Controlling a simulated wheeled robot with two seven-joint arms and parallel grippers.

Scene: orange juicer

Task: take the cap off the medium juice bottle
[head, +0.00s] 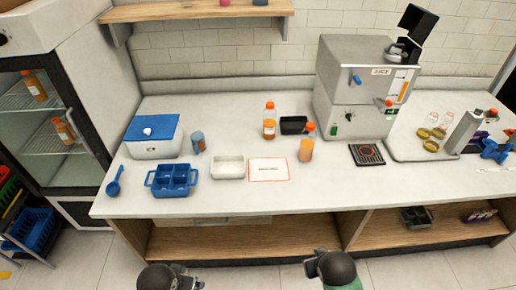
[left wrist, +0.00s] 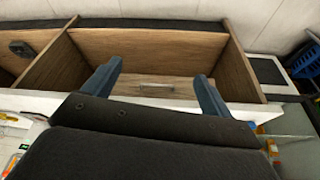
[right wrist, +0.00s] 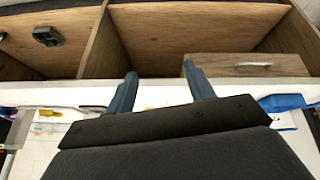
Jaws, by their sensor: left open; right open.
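Orange-capped juice bottles stand on the counter in the head view. One bottle (head: 269,128) is near the middle, with another capped bottle top (head: 269,106) right behind it. A further bottle (head: 306,150) stands to the right and nearer, with an orange-red cap (head: 309,128) at its top. I cannot tell for sure which is the medium one. My left gripper (head: 188,277) and right gripper (head: 314,263) are low in front of the counter, away from the bottles. Both are open and empty; the fingers stand apart in the left wrist view (left wrist: 158,88) and right wrist view (right wrist: 161,88).
A labelled white mat (head: 268,171), a white tray (head: 228,167) and a blue divided tray (head: 172,180) lie along the counter front. A black bin (head: 293,125) is beside the bottles. The juicer machine (head: 365,85) stands behind right. A blue-lidded box (head: 152,134) is at left.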

